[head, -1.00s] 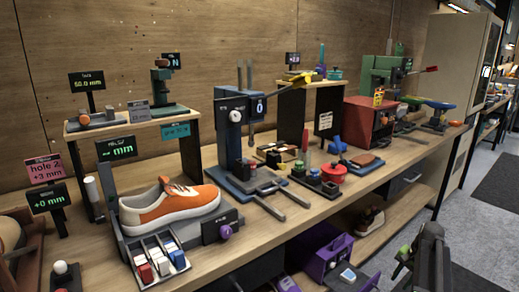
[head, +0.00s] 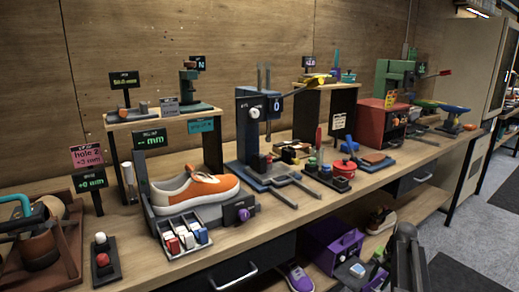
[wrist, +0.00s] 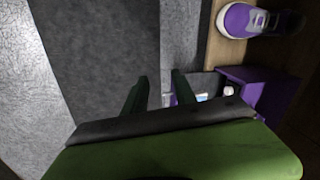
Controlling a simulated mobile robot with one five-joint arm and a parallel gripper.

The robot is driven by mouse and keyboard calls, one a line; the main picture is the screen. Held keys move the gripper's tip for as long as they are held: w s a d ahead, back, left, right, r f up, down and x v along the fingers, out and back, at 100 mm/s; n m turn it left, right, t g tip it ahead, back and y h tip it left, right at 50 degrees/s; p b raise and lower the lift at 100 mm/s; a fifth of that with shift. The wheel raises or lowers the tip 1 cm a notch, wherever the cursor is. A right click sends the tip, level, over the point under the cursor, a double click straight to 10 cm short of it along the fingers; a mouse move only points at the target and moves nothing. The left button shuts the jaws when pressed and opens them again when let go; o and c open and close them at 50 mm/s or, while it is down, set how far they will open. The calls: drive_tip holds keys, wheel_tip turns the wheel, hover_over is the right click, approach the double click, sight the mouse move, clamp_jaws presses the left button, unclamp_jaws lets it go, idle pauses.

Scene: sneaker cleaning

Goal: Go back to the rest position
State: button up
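My gripper (wrist: 160,84) is open in the wrist view, its two dark green fingers apart with nothing between them. It points down past the bench toward grey floor. In the head view, part of my dark arm shows at the lower right, in front of the bench, and the gripper's fingers cannot be made out there. An orange and white sneaker (head: 205,188) sits on a grey stand on the bench, well away from my gripper.
The wooden bench (head: 140,270) carries several tools, including a blue press (head: 250,130) and a red machine (head: 382,122). A purple box (head: 330,245) and a purple sneaker (head: 298,277) are on the lower shelf; both also show in the wrist view. The floor (head: 490,220) at right is open.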

drive_tip(key=s+a+n+g, duration=0.1)
drive_tip(key=s+a+n, duration=0.2)
drive_tip(key=a, duration=1)
drive_tip(key=s+a+n, duration=0.3)
drive_tip(key=a, duration=1)
drive_tip(key=s+a+n+h, duration=0.1)
drive_tip(key=s+a+n, duration=0.1)
drive_tip(key=s, duration=0.3)
wheel_tip(320, 180, up, 32)
drive_tip(key=n+p, duration=0.1)
drive_tip(key=p, duration=3.1)
drive_tip(key=shift+s, duration=0.2)
drive_tip(key=shift+d+f, duration=0.1)
drive_tip(key=shift+d, duration=0.1)
